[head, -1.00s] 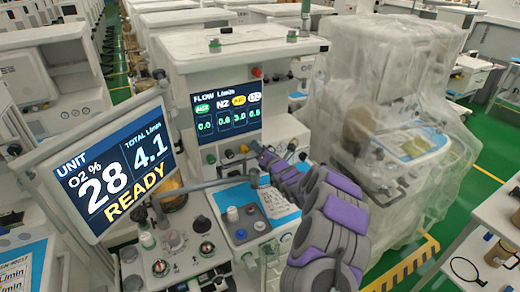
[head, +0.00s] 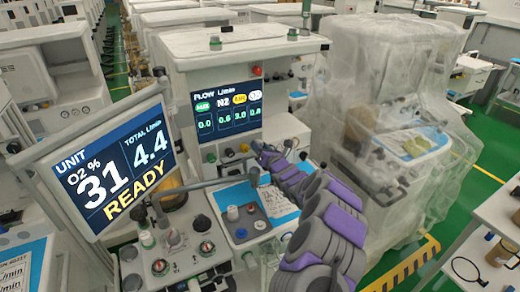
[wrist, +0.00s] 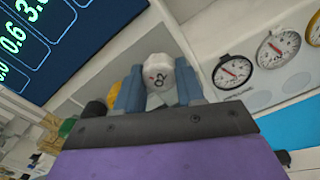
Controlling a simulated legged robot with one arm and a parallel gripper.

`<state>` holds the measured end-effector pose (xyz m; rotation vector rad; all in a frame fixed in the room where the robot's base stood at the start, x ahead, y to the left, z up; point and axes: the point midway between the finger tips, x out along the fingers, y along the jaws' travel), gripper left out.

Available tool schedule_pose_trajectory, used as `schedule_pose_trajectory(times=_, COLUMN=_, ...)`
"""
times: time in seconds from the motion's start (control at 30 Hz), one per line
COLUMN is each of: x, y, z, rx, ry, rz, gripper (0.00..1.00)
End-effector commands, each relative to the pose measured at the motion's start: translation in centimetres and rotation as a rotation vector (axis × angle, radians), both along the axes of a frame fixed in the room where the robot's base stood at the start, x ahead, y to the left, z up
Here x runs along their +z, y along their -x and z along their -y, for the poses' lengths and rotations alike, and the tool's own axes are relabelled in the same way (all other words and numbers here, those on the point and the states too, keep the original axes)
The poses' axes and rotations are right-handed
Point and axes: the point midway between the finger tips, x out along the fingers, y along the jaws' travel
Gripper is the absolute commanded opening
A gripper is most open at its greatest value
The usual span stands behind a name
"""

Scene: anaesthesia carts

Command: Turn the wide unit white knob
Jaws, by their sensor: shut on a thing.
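The white knob (wrist: 157,72), marked O2, sits on the front panel of the wide unit (head: 245,60), below the flow display (head: 226,109). My gripper (wrist: 158,90) has its two blue fingers on either side of the knob and is shut on it. In the head view my gripper (head: 260,152) reaches the knob row from the right, and my gripper and arm hide the white knob. The flow display reads 0.8 in its white column. The side screen (head: 111,165) reads O2 31 %, total 4.4, READY.
A yellow knob (wrist: 114,92) and a black knob (wrist: 94,108) are close beside my gripper. Several round gauges (wrist: 234,70) are on the panel to the right. A plastic-covered cart (head: 385,100) stands close on the right. A grey tray (head: 240,222) lies below.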

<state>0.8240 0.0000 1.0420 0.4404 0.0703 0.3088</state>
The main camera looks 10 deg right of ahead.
Motion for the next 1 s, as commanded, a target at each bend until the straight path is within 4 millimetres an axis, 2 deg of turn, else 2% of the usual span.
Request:
schedule_pose_trajectory(times=0.3, x=-0.2, y=0.0, z=0.1, rx=-0.001, ry=0.009, rz=-0.001, gripper=0.07)
schedule_pose_trajectory(times=0.33, x=-0.2, y=0.0, z=0.1, rx=-0.001, ry=0.009, rz=-0.001, gripper=0.4)
schedule_pose_trajectory(times=0.57, x=-0.1, y=0.1, z=0.0, rx=0.0, ry=0.008, rz=0.001, gripper=0.62)
schedule_pose_trajectory(times=0.87, x=0.0, y=0.2, z=0.1, rx=0.0, ry=0.007, rz=0.001, gripper=0.63)
schedule_pose_trajectory(times=1.0, x=-0.1, y=1.1, z=0.5, rx=-0.003, ry=0.005, rz=-0.002, gripper=0.63)
